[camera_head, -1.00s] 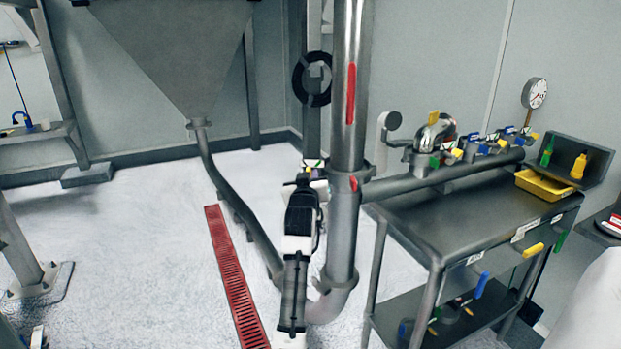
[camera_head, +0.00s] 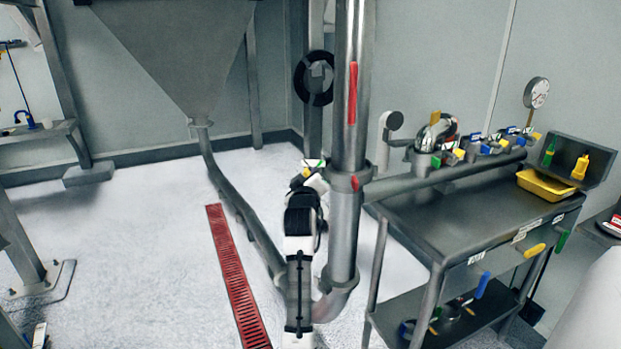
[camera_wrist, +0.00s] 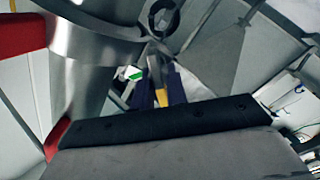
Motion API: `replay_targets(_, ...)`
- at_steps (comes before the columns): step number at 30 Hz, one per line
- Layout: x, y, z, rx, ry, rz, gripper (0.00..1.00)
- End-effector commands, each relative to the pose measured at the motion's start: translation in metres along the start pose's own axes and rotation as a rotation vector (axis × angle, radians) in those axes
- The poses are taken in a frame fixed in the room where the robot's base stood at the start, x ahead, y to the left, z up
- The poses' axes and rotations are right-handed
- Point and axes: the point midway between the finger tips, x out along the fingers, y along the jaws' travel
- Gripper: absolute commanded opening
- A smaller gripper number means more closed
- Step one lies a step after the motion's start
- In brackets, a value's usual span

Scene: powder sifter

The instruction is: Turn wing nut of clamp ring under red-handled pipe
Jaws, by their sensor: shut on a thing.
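The red-handled pipe (camera_head: 345,120) stands upright, with a long red handle (camera_head: 352,92) on its front. Below the handle, the steel clamp ring (camera_head: 342,181) circles the pipe, with a small red piece at its front. In the wrist view the clamp ring (camera_wrist: 95,32) curves across the upper left. Its grey wing nut (camera_wrist: 155,52) sits at the ring's right end, at my fingertips. My gripper (camera_wrist: 159,88) is shut on the wing nut, whose gripped part is largely hidden. In the head view my gripper (camera_head: 313,172) is just left of the ring, partly hidden by my wrist.
A horizontal pipe (camera_head: 440,178) runs right from the clamp over a steel table (camera_head: 470,222) holding a yellow tray (camera_head: 545,186). A hopper (camera_head: 180,55) and its slanting pipe (camera_head: 240,208) stand left. A red floor grate (camera_head: 237,278) lies in front. The left floor is open.

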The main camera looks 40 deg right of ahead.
Motion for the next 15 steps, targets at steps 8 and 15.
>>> replay_targets(8, 0.0000, -0.0001, 0.0003, -0.001, 0.000, 0.000, 0.00)
replay_targets(15, 0.0000, -0.0001, 0.0002, 0.000, 0.000, 0.000, 0.30)
